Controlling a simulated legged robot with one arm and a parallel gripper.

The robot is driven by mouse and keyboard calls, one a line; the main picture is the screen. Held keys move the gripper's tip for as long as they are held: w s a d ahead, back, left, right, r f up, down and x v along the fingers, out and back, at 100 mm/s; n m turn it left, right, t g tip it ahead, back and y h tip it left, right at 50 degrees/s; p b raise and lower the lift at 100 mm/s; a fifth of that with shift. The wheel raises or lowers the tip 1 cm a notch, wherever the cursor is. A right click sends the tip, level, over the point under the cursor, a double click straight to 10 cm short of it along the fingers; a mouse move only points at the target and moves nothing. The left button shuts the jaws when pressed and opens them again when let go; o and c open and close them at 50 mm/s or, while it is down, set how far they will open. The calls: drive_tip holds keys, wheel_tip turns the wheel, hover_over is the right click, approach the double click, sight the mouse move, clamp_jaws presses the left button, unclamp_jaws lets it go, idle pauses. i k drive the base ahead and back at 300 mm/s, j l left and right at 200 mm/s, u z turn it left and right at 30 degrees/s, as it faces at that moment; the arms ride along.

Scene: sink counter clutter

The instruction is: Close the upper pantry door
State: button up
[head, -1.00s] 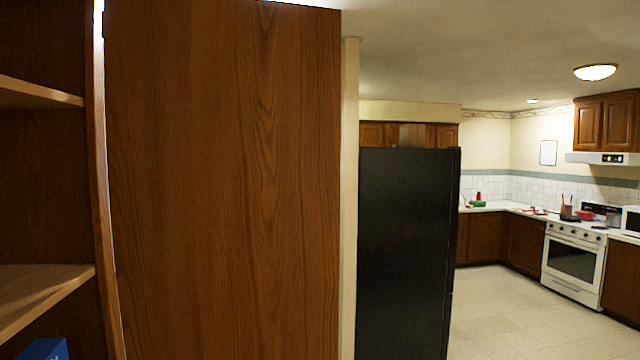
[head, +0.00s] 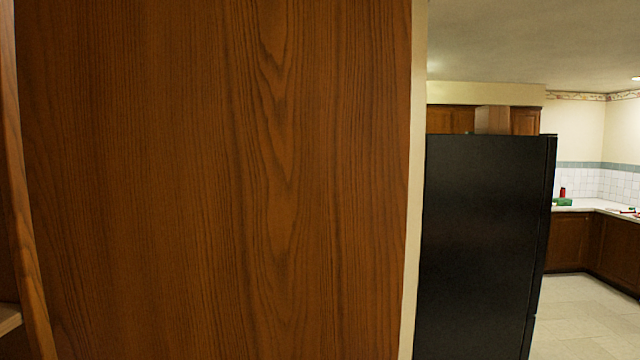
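A large brown wood-grain panel (head: 215,180), which looks like the pantry door or the pantry's side, fills the left and middle of the head view very close to me. I cannot tell which of the two it is. At the far left edge a narrow wooden upright (head: 22,200) borders it, with a sliver of a shelf (head: 9,318) beside it at the bottom left. No handle shows on the panel. My gripper is not in view.
A pale wall edge (head: 414,190) runs along the panel's right side. A tall black fridge (head: 482,245) stands beyond it. Free tiled floor (head: 580,335) lies at the lower right, before brown base cabinets (head: 568,243) and a white counter (head: 580,206).

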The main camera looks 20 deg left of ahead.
sight(206, 179)
drive_tip(key=i+l+u, duration=0.1)
drive_tip(key=i, duration=0.45)
drive_tip(key=i+l, duration=0.1)
drive_tip(key=i, duration=0.4)
drive_tip(key=i+u, duration=0.15)
drive_tip(key=u, duration=0.25)
drive_tip(key=i+u, duration=0.1)
drive_tip(key=u, duration=0.3)
drive_tip(key=i+l+u, duration=0.1)
drive_tip(key=u, duration=0.35)
drive_tip(key=i+l+u, duration=0.1)
drive_tip(key=u, duration=0.3)
drive_tip(key=i+l+u, duration=0.1)
drive_tip(key=u, duration=0.4)
drive_tip(key=l+u, duration=0.25)
drive_tip(key=u, duration=0.2)
drive_tip(key=i+l+u, duration=0.1)
drive_tip(key=l+u, duration=0.15)
drive_tip(key=u, duration=0.25)
drive_tip(key=l+u, duration=0.2)
drive_tip(key=u, duration=0.3)
drive_tip(key=l+u, duration=0.65)
drive_tip(key=u, duration=0.25)
drive_tip(key=k+u, duration=0.2)
drive_tip(key=k, duration=0.5)
